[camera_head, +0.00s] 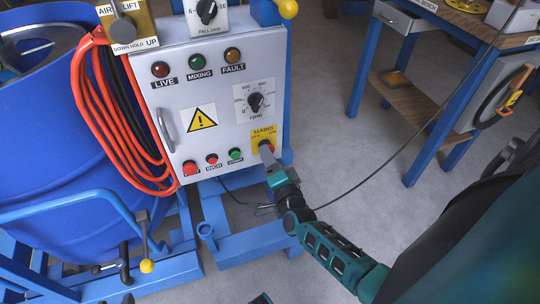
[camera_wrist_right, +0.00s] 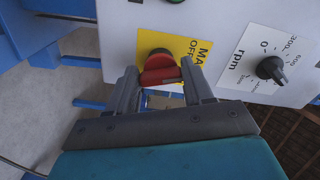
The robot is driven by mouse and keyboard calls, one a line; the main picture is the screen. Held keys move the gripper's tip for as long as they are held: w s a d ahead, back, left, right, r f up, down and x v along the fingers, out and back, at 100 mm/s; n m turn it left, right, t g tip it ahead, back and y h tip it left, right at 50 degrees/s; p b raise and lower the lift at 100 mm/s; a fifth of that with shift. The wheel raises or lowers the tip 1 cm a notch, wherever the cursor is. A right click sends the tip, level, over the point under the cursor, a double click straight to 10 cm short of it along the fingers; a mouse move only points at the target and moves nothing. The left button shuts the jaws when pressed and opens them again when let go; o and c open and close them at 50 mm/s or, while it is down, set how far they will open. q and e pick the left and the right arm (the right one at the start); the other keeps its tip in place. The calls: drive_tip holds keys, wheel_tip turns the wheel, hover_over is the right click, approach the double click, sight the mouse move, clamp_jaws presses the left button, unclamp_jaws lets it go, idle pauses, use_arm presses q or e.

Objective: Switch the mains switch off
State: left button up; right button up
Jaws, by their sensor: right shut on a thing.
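The mains switch is a red rotary handle on a yellow plate (camera_head: 263,136) at the lower right of the grey control panel (camera_head: 225,60). My right gripper (camera_head: 268,153) is at the switch, its arm coming in from the lower right. In the right wrist view the gripper (camera_wrist_right: 160,82) has its two fingers on either side of the red handle (camera_wrist_right: 160,68), shut on it. The yellow plate (camera_wrist_right: 185,45) shows behind, with its lettering partly covered. The handle's exact setting cannot be read.
The panel carries an rpm knob (camera_head: 256,102), several lamps and a row of push buttons (camera_head: 212,159). An orange cable coil (camera_head: 105,125) hangs at its left, beside a blue drum (camera_head: 60,190). A blue-legged bench (camera_head: 400,90) stands at the right; the floor between is open.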

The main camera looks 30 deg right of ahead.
drive_tip(key=n+p, duration=0.1)
drive_tip(key=n, duration=0.3)
drive_tip(key=shift+n, duration=0.4)
drive_tip(key=shift+f+p, duration=0.1)
drive_tip(key=shift+p, duration=0.2)
drive_tip(key=o, duration=1)
drive_tip(key=shift+o, duration=0.2)
drive_tip(key=shift+s, duration=0.1)
drive_tip(key=p+v, duration=0.2)
drive_tip(key=v, duration=1)
drive_tip(key=shift+s, duration=0.45)
